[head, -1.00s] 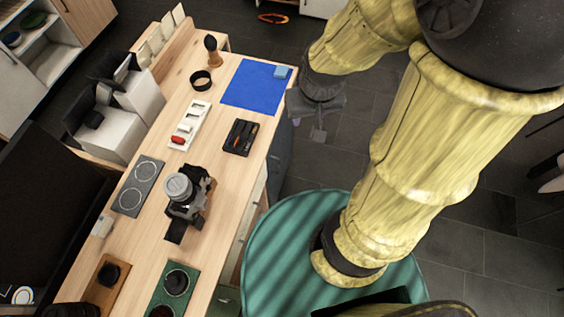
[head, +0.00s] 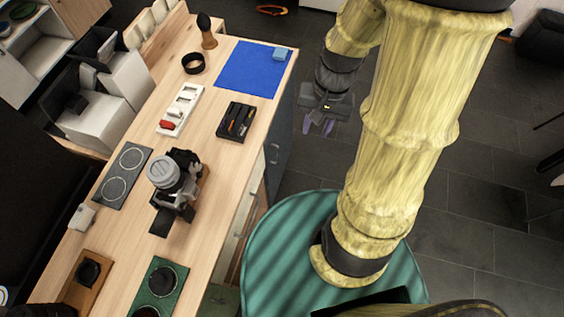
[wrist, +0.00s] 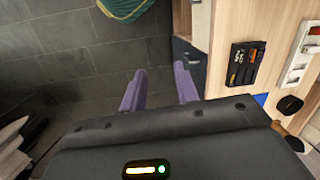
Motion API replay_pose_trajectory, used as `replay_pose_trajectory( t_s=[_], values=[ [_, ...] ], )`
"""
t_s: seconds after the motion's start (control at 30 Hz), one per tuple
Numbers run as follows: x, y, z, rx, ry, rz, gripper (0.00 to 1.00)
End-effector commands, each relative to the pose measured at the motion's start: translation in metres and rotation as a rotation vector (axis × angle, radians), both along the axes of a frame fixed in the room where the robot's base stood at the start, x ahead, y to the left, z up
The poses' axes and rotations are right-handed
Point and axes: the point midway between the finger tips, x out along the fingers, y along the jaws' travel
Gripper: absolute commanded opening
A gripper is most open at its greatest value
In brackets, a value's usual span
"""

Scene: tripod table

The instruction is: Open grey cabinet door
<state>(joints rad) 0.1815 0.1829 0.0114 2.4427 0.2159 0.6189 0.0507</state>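The grey cabinet door (head: 281,128) is on the side of the wooden counter, below the end with the blue mat. It looks closed, and a small handle shows on it in the head view. In the wrist view part of the dark grey front (wrist: 187,55) shows just beyond my right finger. My gripper (head: 318,126) hangs over the floor to the right of the door, apart from it. In the wrist view its two purple fingers (wrist: 160,90) are spread with only floor between them. The gripper is open and empty.
The wooden counter (head: 215,160) holds a camera (head: 175,180), a black tool tray (head: 236,121), a blue mat (head: 240,72) and other items. A striped teal round surface (head: 285,240) stands near the counter's lower right. Dark tiled floor lies free right of the cabinet.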

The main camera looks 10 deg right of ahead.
Motion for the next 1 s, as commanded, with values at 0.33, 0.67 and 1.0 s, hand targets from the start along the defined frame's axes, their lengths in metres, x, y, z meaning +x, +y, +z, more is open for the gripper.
replay_pose_trajectory(
  t_s=[0.33, 0.67, 1.0],
  values=[
    [-0.001, -0.006, -0.108, 0.2, 0.237, -0.308, 0.31],
    [0.012, -0.011, -0.188, 0.439, 0.426, -0.575, 0.31],
    [0.037, -0.028, -0.262, 0.732, 0.579, -0.817, 0.31]
  ],
)
